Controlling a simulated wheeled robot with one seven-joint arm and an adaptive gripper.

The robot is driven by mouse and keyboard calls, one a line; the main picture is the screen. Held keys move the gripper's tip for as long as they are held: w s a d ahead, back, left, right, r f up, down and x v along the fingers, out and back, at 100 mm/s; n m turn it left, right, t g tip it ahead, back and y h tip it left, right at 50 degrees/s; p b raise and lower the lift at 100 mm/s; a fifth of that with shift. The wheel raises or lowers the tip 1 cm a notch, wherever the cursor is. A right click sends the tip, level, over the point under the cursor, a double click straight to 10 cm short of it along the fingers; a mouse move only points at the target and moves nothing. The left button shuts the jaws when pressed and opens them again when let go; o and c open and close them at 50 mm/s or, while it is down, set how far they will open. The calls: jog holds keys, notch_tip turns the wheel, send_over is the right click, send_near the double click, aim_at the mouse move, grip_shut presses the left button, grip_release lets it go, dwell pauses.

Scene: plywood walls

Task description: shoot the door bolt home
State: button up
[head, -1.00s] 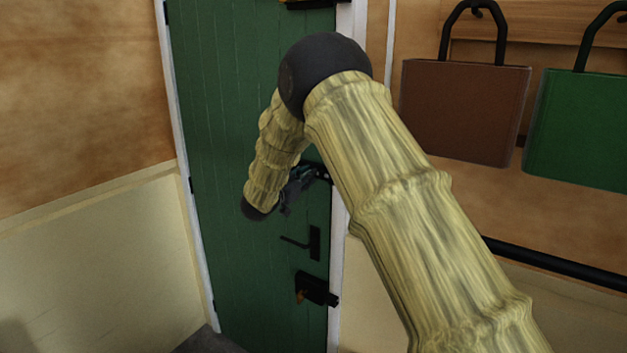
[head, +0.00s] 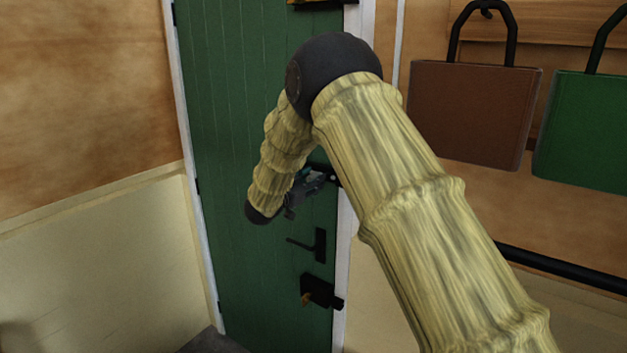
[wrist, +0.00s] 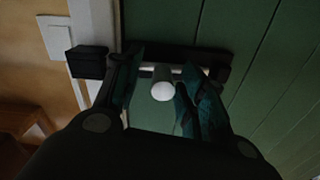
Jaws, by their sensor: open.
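The door bolt (wrist: 210,62) is a dark plate on the green door, with a pale rod and a round white knob (wrist: 162,91). Its dark keeper block (wrist: 88,62) sits left of it in the wrist view, on the white frame. My gripper (wrist: 160,98) is open, with one finger on each side of the knob. I cannot tell whether either finger touches it. In the head view my gripper (head: 308,184) is at the door's right edge, above the handle, and mostly hides the bolt. The left finger hides the rod's end.
The green door (head: 245,120) is in its white frame. Below my gripper are a black lever handle (head: 318,245) and a black lock box (head: 320,292) with a brass part. A brown bag (head: 475,112) and a green bag (head: 585,130) hang at right, above a black rail (head: 565,270).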

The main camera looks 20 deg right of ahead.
jog(key=v, duration=1.1)
jog(key=shift+s, duration=0.15)
jog(key=shift+d, duration=0.1)
jog(key=s+d+f+n+t+y+b, duration=0.1)
jog(key=s+f+n+y+b, duration=0.15)
jog(key=f, duration=0.85)
jog(key=s+d+f+n+y+b, duration=0.1)
jog(key=s+d+f+n+y, duration=0.15)
jog(key=f, duration=0.95)
jog(key=s+f+n+g+y+b, duration=0.1)
jog(key=s+f+n+y, duration=0.1)
jog(key=s+f, duration=0.65)
jog(key=s+f+n+g+y+b, duration=0.15)
jog(key=s+f, duration=0.35)
jog(key=f, duration=0.6)
jog(key=s+f+n+g+y+b, duration=0.1)
jog(key=s+f+g+y, duration=0.1)
jog(key=s+f, duration=0.65)
jog(key=s+f+n+g+y+b, duration=0.1)
jog(key=s+f+n+g+y, duration=0.1)
jog(key=s+f, duration=0.65)
jog(key=s+f+g+y+b, duration=0.1)
jog(key=s+g, duration=0.4)
jog(key=s, duration=1.8)
jog(key=shift+s+a+f+n+y+b, duration=0.35)
jog(key=shift+n+y+b, duration=0.1)
jog(key=shift+y+b, duration=0.1)
jog(key=shift+w, duration=0.1)
